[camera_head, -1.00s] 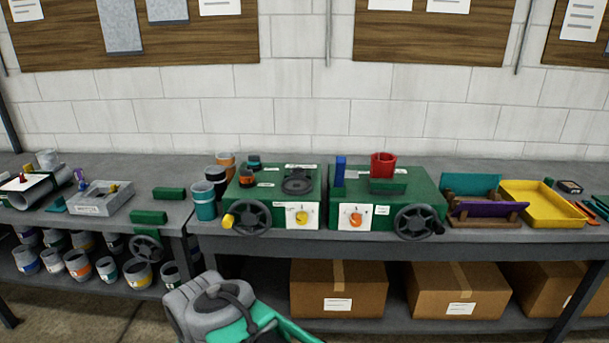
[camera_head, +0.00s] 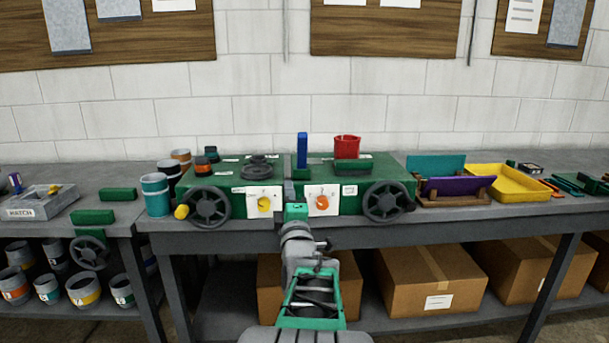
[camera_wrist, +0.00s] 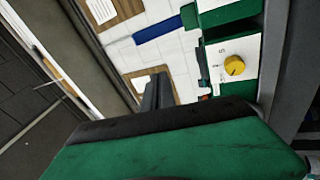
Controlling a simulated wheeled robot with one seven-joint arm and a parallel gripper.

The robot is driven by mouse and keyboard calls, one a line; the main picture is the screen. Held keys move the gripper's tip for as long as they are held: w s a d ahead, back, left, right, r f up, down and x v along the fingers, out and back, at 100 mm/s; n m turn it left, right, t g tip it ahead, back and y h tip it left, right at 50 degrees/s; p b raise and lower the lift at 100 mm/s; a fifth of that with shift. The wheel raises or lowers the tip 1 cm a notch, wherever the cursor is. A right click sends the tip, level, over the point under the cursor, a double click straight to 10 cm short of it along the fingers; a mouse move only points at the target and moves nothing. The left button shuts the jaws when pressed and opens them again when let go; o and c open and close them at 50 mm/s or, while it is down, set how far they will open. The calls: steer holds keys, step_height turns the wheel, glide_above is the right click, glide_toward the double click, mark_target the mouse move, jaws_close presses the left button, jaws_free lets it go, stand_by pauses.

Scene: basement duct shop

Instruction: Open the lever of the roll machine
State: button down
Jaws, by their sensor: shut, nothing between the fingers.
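Two green machines stand side by side on the bench, a left one (camera_head: 232,175) and a right one (camera_head: 375,175). Each has a black handwheel and a white front panel. The left panel carries a yellow knob (camera_head: 264,204), which also shows in the wrist view (camera_wrist: 234,65). The right panel carries an orange knob (camera_head: 322,202). A blue upright piece (camera_head: 302,150) stands on the right machine. I cannot tell which part is the lever. My gripper (camera_head: 289,192) is shut and empty, in front of the gap between the panels; its dark fingers (camera_wrist: 158,92) are together in the wrist view.
A red cup (camera_head: 347,147) sits on the right machine. Paint cans (camera_head: 156,195) stand left of the machines; a yellow tray (camera_head: 508,182) and a purple panel (camera_head: 458,188) lie right. Cardboard boxes (camera_head: 430,279) fill the lower shelf. The wall is behind.

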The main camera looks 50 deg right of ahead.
steer(key=s+d+r+h, duration=0.1)
steer(key=s+d+h, duration=0.2)
steer(key=s, duration=0.1)
steer(key=p, duration=0.4)
glide_toward(303, 140)
steer(key=shift+g, duration=0.4)
steer(key=x, duration=0.7)
steer(key=shift+s+a+r, duration=0.1)
steer(key=shift+r, duration=0.1)
